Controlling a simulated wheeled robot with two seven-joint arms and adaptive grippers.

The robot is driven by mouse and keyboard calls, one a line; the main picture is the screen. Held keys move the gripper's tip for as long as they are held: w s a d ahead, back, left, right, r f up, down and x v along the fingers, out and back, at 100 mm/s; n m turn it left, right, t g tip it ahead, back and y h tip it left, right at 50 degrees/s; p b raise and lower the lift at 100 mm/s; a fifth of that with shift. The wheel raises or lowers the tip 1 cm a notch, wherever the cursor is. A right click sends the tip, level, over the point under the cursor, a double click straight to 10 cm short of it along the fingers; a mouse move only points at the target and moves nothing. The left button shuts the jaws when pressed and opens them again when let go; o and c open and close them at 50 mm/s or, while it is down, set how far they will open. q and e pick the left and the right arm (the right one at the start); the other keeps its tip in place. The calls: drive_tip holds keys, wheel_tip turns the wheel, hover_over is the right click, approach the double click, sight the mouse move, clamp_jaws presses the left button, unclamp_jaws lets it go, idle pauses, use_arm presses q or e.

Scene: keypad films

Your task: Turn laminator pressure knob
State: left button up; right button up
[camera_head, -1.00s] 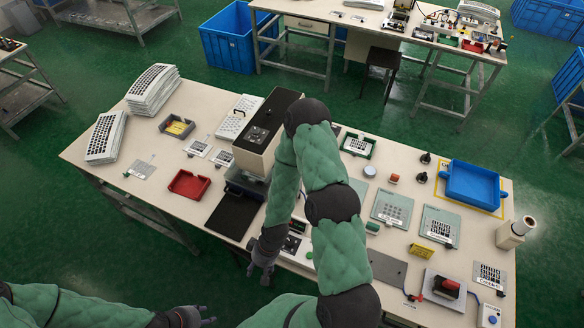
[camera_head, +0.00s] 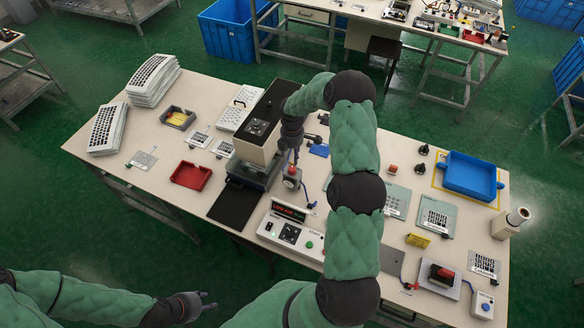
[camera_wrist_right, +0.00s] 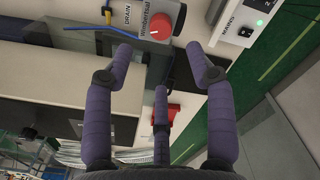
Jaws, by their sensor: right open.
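The laminator (camera_head: 251,139), a beige and black machine, stands left of centre on the bench. A red knob (camera_head: 292,170) on a small light unit is just right of it; a red knob (camera_wrist_right: 161,20) also shows at the top of the right wrist view. I cannot tell which is the pressure knob. My right gripper (camera_head: 292,154) is open and empty, pointing down just above the red knob beside the laminator. My left gripper (camera_head: 209,300) is open and empty in front of the bench.
A red tray (camera_head: 191,175) and stacked keypad films (camera_head: 153,80) lie left. A blue tray (camera_head: 469,176), film panels (camera_head: 436,216) and a red switch (camera_head: 441,276) lie right. My right arm hides part of the bench middle.

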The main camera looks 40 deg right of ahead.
sight(292, 169)
wheel_tip(292, 169, down, 10)
drive_tip(key=shift+p, duration=0.9)
clamp_jaws()
